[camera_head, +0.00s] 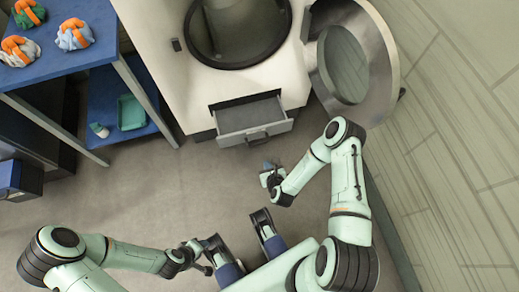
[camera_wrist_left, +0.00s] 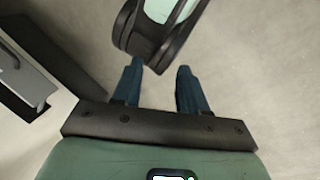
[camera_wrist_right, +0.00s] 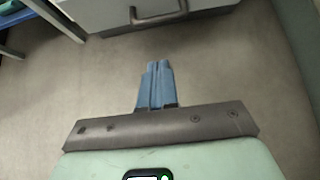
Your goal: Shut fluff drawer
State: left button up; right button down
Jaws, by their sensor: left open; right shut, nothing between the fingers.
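The fluff drawer (camera_head: 254,121) is pulled out at the foot of the white machine, with its grey front and handle facing the floor space. My right gripper (camera_head: 268,167) is shut and empty, a short way in front of the drawer and apart from it. In the right wrist view, the shut blue fingers (camera_wrist_right: 156,80) point toward the drawer's handle (camera_wrist_right: 158,17) at the top edge. My left gripper (camera_wrist_left: 159,85) is open and empty above the floor, far from the drawer.
The machine's round door (camera_head: 384,60) stands open at the right, beside the wall (camera_head: 450,130). The floor (camera_head: 150,190) between is clear.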

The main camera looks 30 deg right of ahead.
pick_arm(q)
jog(key=w+a+f+t+y+b, duration=0.1)
jog(key=w+a+f+t+b, duration=0.1)
jog(key=w, duration=0.4)
notch_tip(320, 180, down, 2)
jog(key=shift+w+a+f+n+b, duration=0.3)
jog(key=shift+a+b, duration=0.3)
jog(key=shift+b, duration=0.35)
pick_arm(e)
jog(key=w+r+x, duration=0.1)
jog(key=x, duration=1.1)
jog(key=shift+w, duration=0.3)
jog(key=shift+d+r, duration=0.1)
